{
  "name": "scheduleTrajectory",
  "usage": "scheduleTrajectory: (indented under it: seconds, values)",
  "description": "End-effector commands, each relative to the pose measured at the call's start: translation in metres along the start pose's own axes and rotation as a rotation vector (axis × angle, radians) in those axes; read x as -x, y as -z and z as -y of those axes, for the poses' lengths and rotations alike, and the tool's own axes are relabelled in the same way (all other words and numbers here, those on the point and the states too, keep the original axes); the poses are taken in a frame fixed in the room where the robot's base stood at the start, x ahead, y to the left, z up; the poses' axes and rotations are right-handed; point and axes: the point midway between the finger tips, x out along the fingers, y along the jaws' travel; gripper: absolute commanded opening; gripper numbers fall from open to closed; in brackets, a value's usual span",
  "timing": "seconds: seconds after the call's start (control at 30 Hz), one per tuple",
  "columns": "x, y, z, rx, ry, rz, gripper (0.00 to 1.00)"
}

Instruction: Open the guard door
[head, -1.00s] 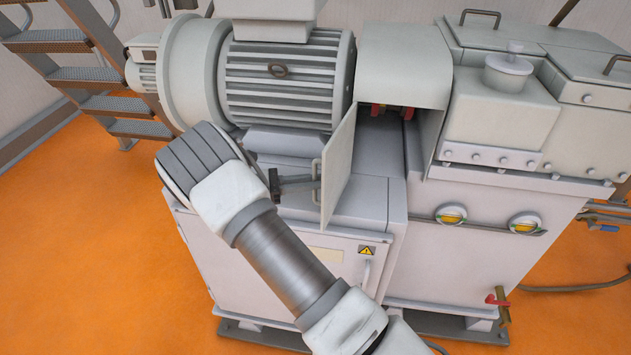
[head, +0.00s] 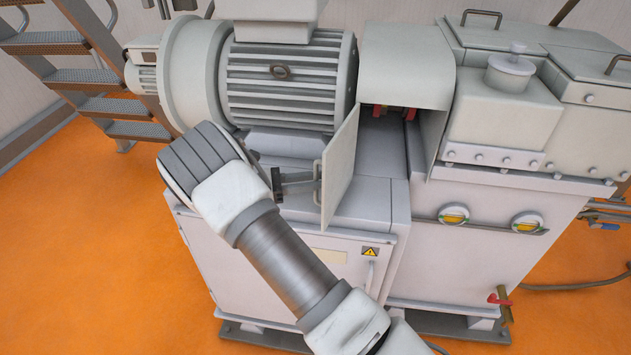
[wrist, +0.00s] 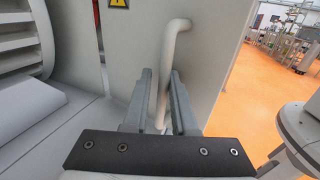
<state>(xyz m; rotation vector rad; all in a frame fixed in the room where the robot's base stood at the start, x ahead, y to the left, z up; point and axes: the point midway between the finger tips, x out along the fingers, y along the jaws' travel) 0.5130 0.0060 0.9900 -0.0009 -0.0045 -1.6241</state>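The guard door (head: 340,168) is a pale grey panel. It stands swung out from the hood, and the opening behind it shows. Its bar handle (head: 317,183) is on the left face in the head view. My gripper (head: 305,180) reaches the handle from the left. In the wrist view, the door (wrist: 130,45) fills the middle and the handle (wrist: 172,50) passes between the two fingers of my gripper (wrist: 162,78). The fingers stand apart, with a visible gap beside the bar, so they are around the handle rather than clamped on it.
The hood (head: 405,70) is right of the door. A ribbed motor (head: 285,80) lies behind my gripper. A cabinet (head: 300,265) with a warning label stands below. Metal steps (head: 90,75) are at the far left. Orange floor (head: 80,240) is clear at the left.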

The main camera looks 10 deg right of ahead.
Motion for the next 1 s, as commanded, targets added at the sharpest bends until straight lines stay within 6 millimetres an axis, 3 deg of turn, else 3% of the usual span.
scheduleTrajectory:
  seconds: [0.67,0.87,1.0]
  values:
    - [0.005,0.003,0.002,0.005,0.001,-0.004,0.27]
    - [0.035,0.004,0.002,0.005,-0.001,-0.006,0.27]
    - [0.069,0.005,0.002,0.004,-0.001,-0.005,0.27]
